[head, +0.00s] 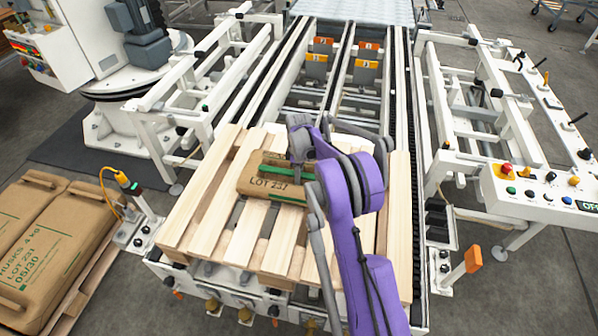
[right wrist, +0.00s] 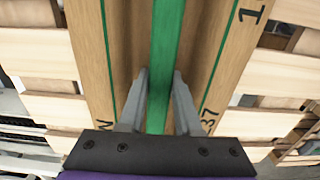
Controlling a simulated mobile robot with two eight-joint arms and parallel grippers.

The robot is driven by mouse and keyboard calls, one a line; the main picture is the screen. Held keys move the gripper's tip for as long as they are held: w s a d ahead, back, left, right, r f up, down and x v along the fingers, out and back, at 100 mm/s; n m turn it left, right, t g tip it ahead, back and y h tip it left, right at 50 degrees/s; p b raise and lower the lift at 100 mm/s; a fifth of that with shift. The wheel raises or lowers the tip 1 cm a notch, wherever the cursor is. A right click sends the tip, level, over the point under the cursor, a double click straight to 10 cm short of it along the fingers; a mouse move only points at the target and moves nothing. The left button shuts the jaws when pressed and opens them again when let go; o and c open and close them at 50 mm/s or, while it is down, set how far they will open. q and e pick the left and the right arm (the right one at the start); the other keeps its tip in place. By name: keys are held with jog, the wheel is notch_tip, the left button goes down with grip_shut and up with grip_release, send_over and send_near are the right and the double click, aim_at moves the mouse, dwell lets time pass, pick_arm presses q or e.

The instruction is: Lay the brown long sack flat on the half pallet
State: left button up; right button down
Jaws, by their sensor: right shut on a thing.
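The brown long sack (head: 257,186), printed LOT 237 with green lines, is over the middle of the pale wooden half pallet (head: 193,212). It looks about level; I cannot tell whether it rests on the slats or hangs just above. My right gripper (head: 300,166) reaches down onto it, and its arm hides the sack's right end. In the right wrist view my right gripper (right wrist: 160,76) has a finger on each side of a green strip along the brown sack (right wrist: 88,45), and it is shut on the sack. My left gripper is not in view.
Brown sacks (head: 45,235) lie on another pallet at the left. White conveyor frames (head: 190,85) flank the pallet, and a control panel (head: 545,190) with buttons stands at the right. Bare slats show in front of the sack. An orange marker (head: 473,259) stands at the right front.

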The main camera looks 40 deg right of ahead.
jog(key=shift+r, duration=0.1)
jog(key=c, duration=1.1)
grip_release()
jog(key=shift+f, duration=0.2)
jog(key=o, duration=0.5)
jog(key=shift+r, duration=0.1)
notch_tip(320, 180, up, 12)
jog(key=s+a+r+m+t, duration=0.1)
jog(key=s+a+r, duration=0.1)
jog(key=a, duration=0.2)
jog(key=s+a+r+m, duration=0.1)
jog(key=s+a+r, duration=0.1)
jog(key=a+r, duration=0.15)
jog(key=s+a+r+m+t, duration=0.2)
jog(key=s+a, duration=0.5)
jog(key=a, duration=0.2)
jog(key=s+a+f+m+t, duration=0.1)
jog(key=s+a+f+m, duration=0.1)
jog(key=s+a, duration=0.3)
jog(key=s+a+f+m+t, duration=0.1)
jog(key=s+a+f, duration=0.3)
jog(key=s, duration=0.8)
jog(key=shift+a+m, duration=0.4)
